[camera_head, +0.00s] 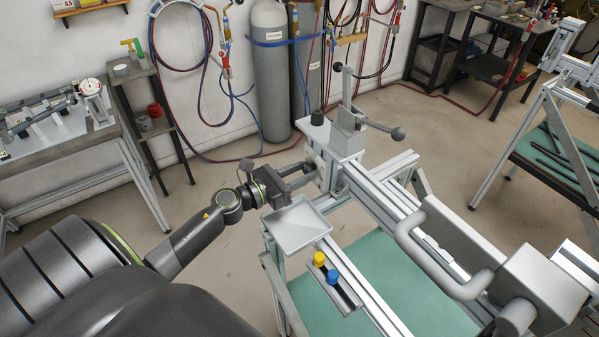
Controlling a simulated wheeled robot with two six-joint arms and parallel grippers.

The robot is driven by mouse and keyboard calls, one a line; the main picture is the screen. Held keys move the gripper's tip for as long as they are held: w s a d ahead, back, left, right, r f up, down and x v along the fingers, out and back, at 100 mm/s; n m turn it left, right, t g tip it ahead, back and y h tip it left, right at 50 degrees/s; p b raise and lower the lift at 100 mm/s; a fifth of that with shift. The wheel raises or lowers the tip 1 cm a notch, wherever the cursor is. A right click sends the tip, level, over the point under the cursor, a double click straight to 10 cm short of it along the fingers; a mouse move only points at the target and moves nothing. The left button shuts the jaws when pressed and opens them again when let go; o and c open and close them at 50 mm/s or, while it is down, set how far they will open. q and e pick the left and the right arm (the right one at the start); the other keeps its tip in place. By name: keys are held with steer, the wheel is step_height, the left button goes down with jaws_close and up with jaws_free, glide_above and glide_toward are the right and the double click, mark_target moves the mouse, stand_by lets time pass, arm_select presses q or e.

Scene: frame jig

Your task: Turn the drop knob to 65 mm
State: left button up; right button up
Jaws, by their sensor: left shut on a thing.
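My left gripper (302,176) reaches in from the left to the near-left side of the jig's head block (333,138). Its jaws are shut on what appears to be the drop knob at that side. The knob is mostly hidden by the fingers, and I cannot read a scale or its setting. A black knob (317,117) stands on top of the head block, and a lever with a dark ball end (397,133) sticks out to the right. My right gripper is not in view.
A shallow grey tray (297,227) sits just below my left gripper. A yellow knob (319,259) and a blue knob (332,277) sit on a short rail nearby. A thick bent grey tube (440,262) lies along the right. Gas cylinders (270,80) stand behind.

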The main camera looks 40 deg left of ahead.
arm_select(q)
steer(key=n+p, duration=0.1)
steer(key=n, duration=0.2)
steer(key=n+p, duration=0.1)
steer(key=n, duration=0.1)
steer(key=shift+r+n+p, duration=0.2)
steer(key=shift+n+p, duration=0.1)
steer(key=shift+n, duration=0.1)
steer(key=n+p, duration=0.2)
steer(key=n, duration=0.3)
steer(key=shift+d, duration=0.1)
steer(key=shift+f+n+p, duration=0.1)
steer(key=shift+n+p, duration=0.2)
steer(key=o, duration=1)
